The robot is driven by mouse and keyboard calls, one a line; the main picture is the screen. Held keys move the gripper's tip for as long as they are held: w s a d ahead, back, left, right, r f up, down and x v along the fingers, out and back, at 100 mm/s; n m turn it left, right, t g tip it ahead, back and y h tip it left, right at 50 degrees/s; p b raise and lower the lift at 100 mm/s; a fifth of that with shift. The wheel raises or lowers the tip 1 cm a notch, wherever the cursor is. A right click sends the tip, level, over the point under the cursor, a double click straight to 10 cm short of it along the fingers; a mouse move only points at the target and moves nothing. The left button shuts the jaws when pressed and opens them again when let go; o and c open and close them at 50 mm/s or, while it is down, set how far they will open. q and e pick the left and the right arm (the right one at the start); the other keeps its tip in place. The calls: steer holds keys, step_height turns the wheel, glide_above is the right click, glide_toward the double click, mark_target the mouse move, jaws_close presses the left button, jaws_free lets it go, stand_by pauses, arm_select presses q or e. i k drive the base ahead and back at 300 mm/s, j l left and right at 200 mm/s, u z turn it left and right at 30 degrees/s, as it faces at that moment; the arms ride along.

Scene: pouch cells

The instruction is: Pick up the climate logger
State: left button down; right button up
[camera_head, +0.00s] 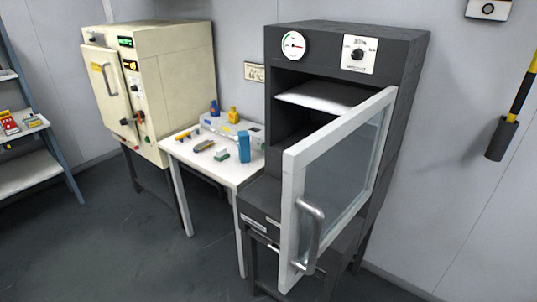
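I cannot tell for certain which thing is the climate logger. Several small items lie on the white table (181,158) between two cabinets: a blue upright box (244,147), a small green block (221,155), a tan item (204,146) and an orange-ended tool (184,137). A red-and-white item (9,123) and a smaller one (34,121) sit on the shelf at the left edge. Neither of my grippers is in view.
A dark oven (414,65) stands right of the table, its glazed door (291,190) swung open toward me. A cream cabinet (185,75) stands at the left, its door (106,84) seemingly ajar. The floor (120,245) at front left is clear.

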mark_target(244, 136)
steer(key=i+j+u, duration=0.25)
steer(key=i+j, duration=0.6)
steer(key=i, duration=0.1)
